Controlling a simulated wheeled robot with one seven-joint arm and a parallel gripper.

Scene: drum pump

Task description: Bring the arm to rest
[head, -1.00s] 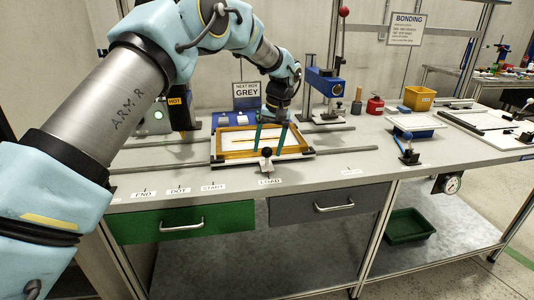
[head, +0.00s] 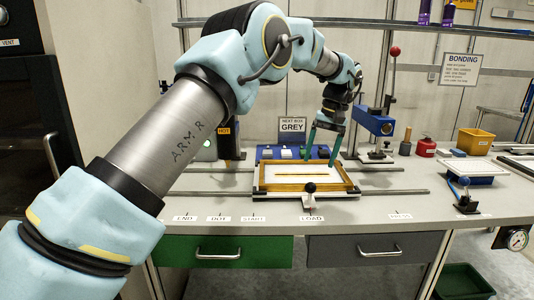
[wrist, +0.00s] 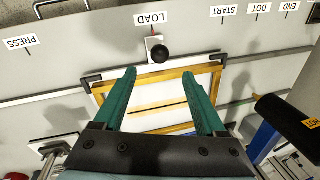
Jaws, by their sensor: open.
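My gripper (head: 319,158) hangs from my arm over the workbench, its two green fingers spread apart with nothing between them. In the wrist view the open fingers (wrist: 158,88) reach over a yellow-edged frame (wrist: 150,78) with a white panel. In the head view this frame (head: 304,187) lies in a white tray at the LOAD label. I cannot tell whether the fingertips touch the panel. A black knob (head: 310,187) stands at the tray's front edge, and it also shows in the wrist view (wrist: 160,54).
A blue press (head: 376,122) with a red-balled lever stands right of my gripper. A dark post with a HOT label (head: 225,131) stands to the left. A red can (head: 426,147), a yellow bin (head: 475,140) and a blue clamp (head: 466,190) are farther right. The bench front is mostly clear.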

